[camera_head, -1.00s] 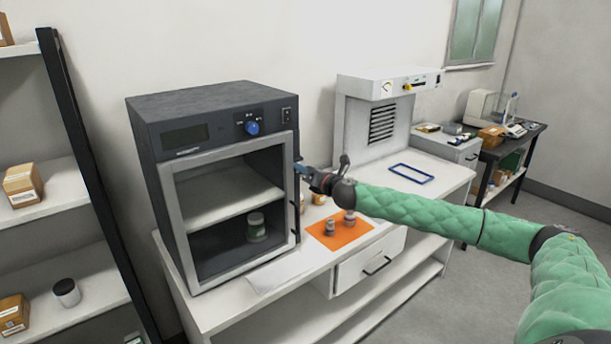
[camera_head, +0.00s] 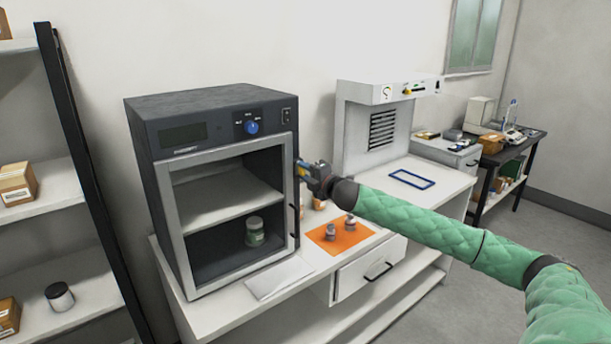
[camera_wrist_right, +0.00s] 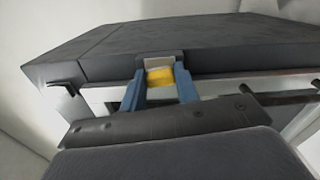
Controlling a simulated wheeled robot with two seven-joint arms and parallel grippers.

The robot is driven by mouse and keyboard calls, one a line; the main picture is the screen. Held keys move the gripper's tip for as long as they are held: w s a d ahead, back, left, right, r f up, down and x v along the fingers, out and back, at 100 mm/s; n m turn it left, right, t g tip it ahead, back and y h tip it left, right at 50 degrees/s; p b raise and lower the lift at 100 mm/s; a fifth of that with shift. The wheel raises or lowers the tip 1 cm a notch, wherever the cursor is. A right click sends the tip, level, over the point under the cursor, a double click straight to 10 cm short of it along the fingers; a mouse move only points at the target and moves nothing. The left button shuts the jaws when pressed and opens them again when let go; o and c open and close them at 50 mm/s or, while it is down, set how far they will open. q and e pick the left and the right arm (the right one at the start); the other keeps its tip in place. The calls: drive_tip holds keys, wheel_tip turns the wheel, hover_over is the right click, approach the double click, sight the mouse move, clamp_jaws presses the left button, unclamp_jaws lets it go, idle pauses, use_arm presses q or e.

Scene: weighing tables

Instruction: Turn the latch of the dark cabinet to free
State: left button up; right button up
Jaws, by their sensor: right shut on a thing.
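The dark cabinet (camera_head: 205,103) stands on the white bench, its silver-framed glass door (camera_head: 167,225) closed. My right gripper (camera_head: 302,172) is at the upper right edge of the door frame. In the right wrist view its two blue fingers stand on either side of the yellow latch (camera_wrist_right: 160,76) and are shut on it. The latch sits on a small grey plate at the cabinet's edge. Its exact turn is hard to tell, as the fingers cover its sides. My left gripper is not in view.
A dark door handle (camera_head: 296,222) is just below my right gripper. A jar (camera_head: 255,232) stands inside the cabinet. An orange mat (camera_head: 352,240) with small weights lies to the right. A white shelf (camera_head: 40,215) with boxes stands at the left.

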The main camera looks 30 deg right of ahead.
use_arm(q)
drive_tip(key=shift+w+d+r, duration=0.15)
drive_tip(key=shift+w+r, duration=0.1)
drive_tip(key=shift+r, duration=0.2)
use_arm(e)
drive_tip(key=shift+d+m, duration=0.1)
drive_tip(key=shift+m, duration=0.8)
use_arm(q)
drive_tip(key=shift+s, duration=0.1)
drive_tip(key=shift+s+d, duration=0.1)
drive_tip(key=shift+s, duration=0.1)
use_arm(e)
drive_tip(key=o, duration=1)
use_arm(q)
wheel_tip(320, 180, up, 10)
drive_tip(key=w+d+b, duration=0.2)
drive_tip(key=b, duration=0.2)
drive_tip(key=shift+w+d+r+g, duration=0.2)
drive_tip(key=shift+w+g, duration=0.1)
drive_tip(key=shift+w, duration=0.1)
use_arm(e)
drive_tip(key=shift+s+d, duration=0.2)
drive_tip(key=shift+s, duration=1.75)
drive_tip(key=shift+s+d, duration=0.15)
drive_tip(key=shift+s, duration=1.8)
